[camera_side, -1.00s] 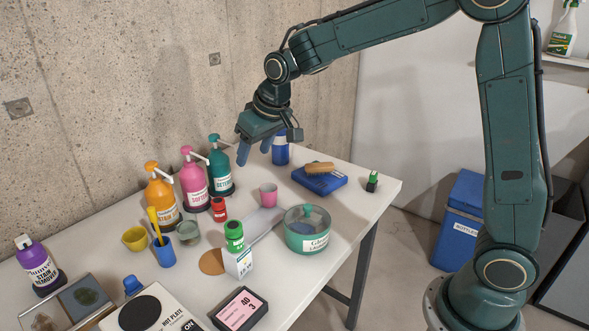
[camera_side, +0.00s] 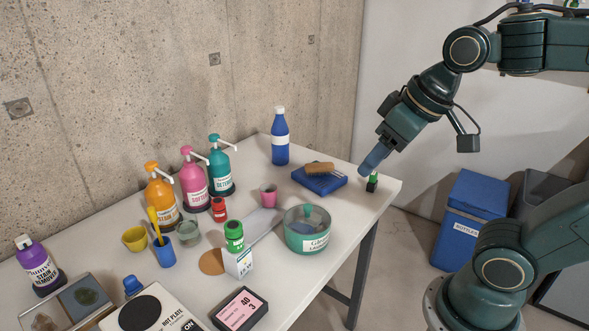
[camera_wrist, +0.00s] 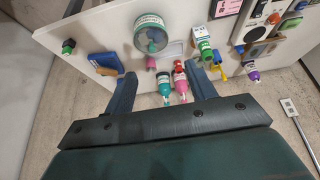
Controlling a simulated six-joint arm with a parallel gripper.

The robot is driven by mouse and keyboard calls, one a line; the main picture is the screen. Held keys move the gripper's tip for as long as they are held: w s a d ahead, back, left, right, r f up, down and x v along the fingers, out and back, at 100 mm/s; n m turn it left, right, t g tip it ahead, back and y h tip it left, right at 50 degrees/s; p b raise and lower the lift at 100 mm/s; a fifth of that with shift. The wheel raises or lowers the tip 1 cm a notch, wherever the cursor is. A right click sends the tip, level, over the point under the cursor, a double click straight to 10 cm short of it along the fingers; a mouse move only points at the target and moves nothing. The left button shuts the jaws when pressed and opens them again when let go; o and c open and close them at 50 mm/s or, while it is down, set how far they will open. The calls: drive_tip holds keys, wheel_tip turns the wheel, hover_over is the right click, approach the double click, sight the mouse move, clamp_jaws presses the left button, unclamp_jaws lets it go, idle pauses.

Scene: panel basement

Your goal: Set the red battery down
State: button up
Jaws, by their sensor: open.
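A small red cylinder (camera_side: 219,209), the only red thing I see that could be the red battery, stands on the white table in front of the pump bottles. It also shows in the wrist view (camera_wrist: 178,65), small, beyond my fingers. My gripper (camera_side: 370,163) is above the table's right corner, close to a small dark block with a green top (camera_side: 372,183); the side view does not show whether they touch. In the wrist view my gripper (camera_wrist: 161,73) has its two fingers wide apart with nothing between them.
A blue box with a brush (camera_side: 319,179) lies left of my gripper, with a blue bottle (camera_side: 280,138) behind it. A blue bin (camera_side: 470,215) stands on the floor right.

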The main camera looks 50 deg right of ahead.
drive_tip(key=s, duration=0.1)
drive_tip(key=s+f, duration=0.1)
drive_tip(key=s, duration=0.2)
drive_tip(key=shift+s+d+f, duration=0.1)
drive_tip(key=shift+s+f, duration=0.15)
drive_tip(key=shift+s, duration=0.05)
